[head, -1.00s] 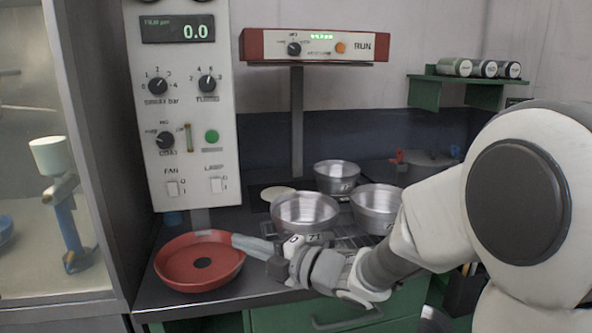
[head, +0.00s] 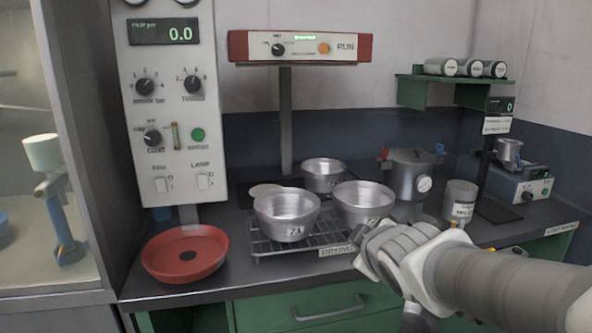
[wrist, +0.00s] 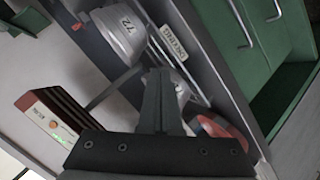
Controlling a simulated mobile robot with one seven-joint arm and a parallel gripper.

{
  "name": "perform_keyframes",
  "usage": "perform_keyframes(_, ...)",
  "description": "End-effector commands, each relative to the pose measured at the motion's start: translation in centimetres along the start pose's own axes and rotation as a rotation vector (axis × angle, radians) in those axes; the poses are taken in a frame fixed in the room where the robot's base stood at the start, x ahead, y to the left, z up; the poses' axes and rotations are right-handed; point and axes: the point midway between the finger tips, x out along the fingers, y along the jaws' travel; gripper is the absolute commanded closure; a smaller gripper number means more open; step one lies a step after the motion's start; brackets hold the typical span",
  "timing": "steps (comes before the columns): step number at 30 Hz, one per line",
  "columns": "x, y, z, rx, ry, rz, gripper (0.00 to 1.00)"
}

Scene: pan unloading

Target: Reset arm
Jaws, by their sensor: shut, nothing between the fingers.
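My gripper (head: 368,258) is in front of the drying rack's right end, held above the bench's front edge. In the wrist view its fingers (wrist: 160,98) are together with nothing between them. The round red pan (head: 185,254) sits on the bench at the left, apart from my gripper. Part of a red shape (wrist: 215,130) shows behind the fingers in the wrist view. Two metal pans, one marked 71 (head: 287,214) and another (head: 361,203) behind my gripper, stand on the rack. A pan marked 72 (wrist: 120,35) shows in the wrist view.
A third metal pan (head: 324,175) stands behind the rack (head: 262,243). A lidded pot (head: 410,178) with a gauge and a labelled canister (head: 459,201) stand to the right. The control panel (head: 170,110) rises at the left. Green drawers (head: 315,310) are below the bench.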

Motion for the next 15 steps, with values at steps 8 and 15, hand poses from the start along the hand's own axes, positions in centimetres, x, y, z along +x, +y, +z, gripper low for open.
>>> perform_keyframes(8, -8.2, -3.4, 7.0, 0.538, -0.315, -0.084, 1.0)
perform_keyframes(15, -15.2, -9.5, 9.5, 0.926, -0.523, -0.226, 1.0)
